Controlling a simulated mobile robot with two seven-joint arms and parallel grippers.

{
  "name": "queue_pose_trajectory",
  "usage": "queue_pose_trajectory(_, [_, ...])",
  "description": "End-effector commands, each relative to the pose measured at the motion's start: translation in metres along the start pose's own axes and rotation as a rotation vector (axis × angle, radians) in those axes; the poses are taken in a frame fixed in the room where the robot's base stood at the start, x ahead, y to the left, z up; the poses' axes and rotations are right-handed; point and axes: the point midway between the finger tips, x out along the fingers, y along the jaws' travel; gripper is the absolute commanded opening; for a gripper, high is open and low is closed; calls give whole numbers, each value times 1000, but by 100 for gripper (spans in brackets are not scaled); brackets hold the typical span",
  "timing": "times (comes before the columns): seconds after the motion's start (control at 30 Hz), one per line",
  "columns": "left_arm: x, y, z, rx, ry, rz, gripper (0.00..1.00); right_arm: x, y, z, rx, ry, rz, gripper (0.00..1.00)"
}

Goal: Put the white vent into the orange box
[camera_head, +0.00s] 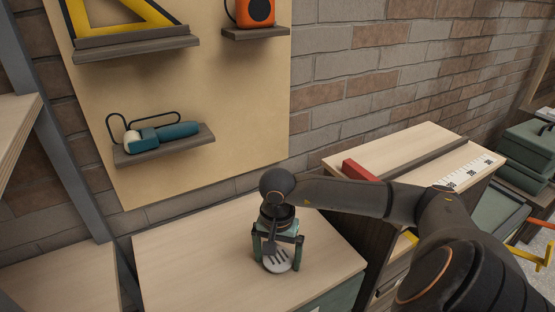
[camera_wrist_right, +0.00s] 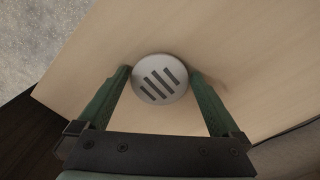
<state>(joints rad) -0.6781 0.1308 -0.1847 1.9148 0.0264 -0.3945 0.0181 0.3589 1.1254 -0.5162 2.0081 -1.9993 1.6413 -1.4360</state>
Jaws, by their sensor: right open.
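The white vent (camera_head: 279,262) is a round disc with several dark slots, lying on the light wood tabletop (camera_head: 190,250). It also shows in the right wrist view (camera_wrist_right: 160,79), between the fingertips. My right gripper (camera_head: 277,258) points down over the vent, with a green finger on either side of it. In the right wrist view the gripper (camera_wrist_right: 161,78) is open, and I cannot tell whether the fingers touch the vent's rim. My left gripper is not in view. No orange box is clearly seen in these frames.
A board on the brick wall carries shelves with a teal tool (camera_head: 165,134), a yellow set square (camera_head: 118,18) and an orange device (camera_head: 256,12). A cabinet with a red block (camera_head: 359,170) and a white ruler (camera_head: 468,172) stands right. The tabletop left of my gripper is clear.

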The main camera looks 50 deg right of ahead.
Motion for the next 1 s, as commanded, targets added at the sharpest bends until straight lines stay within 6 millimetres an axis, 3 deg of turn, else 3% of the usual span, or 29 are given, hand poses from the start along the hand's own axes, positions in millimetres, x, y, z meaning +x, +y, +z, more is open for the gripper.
queue_pose_trajectory(0.17, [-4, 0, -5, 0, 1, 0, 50, -8, -1, 0, 0, 1, -2, 100])
queue_pose_trajectory(0.5, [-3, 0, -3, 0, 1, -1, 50, -80, -2, -1, 0, 3, -7, 100])
queue_pose_trajectory(0.7, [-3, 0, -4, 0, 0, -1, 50, -112, -1, 0, 0, 1, -4, 100])
queue_pose_trajectory(1.0, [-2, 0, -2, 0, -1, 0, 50, -122, -5, -1, -19, 22, -4, 100])
